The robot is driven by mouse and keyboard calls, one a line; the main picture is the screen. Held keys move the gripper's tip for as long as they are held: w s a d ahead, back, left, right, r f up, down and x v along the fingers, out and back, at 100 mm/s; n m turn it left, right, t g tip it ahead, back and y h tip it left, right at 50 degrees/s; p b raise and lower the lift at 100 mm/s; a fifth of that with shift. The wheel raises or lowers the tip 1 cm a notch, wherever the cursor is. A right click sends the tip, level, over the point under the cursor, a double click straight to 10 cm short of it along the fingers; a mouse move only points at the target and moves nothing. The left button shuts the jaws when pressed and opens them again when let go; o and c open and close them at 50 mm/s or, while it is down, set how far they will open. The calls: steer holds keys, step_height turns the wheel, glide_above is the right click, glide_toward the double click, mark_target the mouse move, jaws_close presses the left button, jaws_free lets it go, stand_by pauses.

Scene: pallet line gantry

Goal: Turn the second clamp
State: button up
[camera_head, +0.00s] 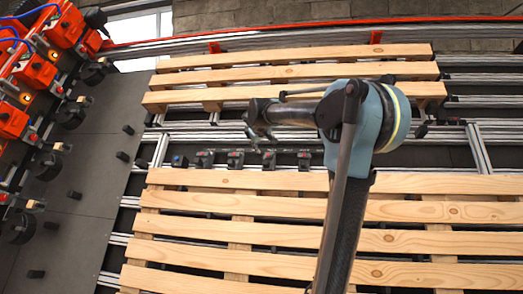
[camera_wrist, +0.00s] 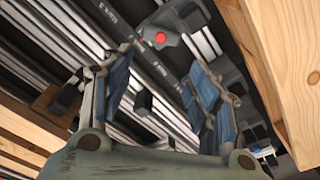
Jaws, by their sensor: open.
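A row of several small dark clamps runs along the aluminium rail in the gap between two pallets. In the head view, one clamp (camera_head: 235,160) and its neighbour (camera_head: 268,160) sit just below my gripper (camera_head: 257,122); some show small red marks. In the wrist view, a grey clamp with a round red dot (camera_wrist: 160,39) lies beyond the fingertips. My gripper (camera_wrist: 163,85) is open, its blue-padded fingers apart with nothing held between them. The fingers point down toward the rail and appear apart from the clamps. I cannot tell which clamp is the second.
A slatted wooden pallet (camera_head: 290,72) lies behind the gap and another (camera_head: 230,222) in front. In the wrist view, wooden boards (camera_wrist: 285,60) stand close at the right. Orange machines (camera_head: 35,70) stand at the left beside a dark floor plate (camera_head: 95,150) with short pegs.

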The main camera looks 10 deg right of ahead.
mark_target(268, 156)
steer(key=w+a+r, duration=0.1)
steer(key=w+r+g, duration=0.1)
steer(key=shift+w+a, duration=0.3)
steer(key=shift+a, duration=0.05)
steer(key=c, duration=0.9)
steer(key=w+a+r+g, duration=0.1)
steer(key=w+a, duration=0.1)
steer(key=w+a+r+m+g+h, duration=0.1)
steer(key=a+r, duration=0.1)
steer(key=shift+w, duration=0.4)
jaws_close()
steer(key=w+d+f, duration=0.4)
steer(key=w+f, duration=0.1)
steer(key=f, duration=0.3)
steer(key=shift+d+f+g+h, duration=0.2)
steer(key=shift+d+g+h, duration=0.1)
steer(key=shift+g, duration=0.1)
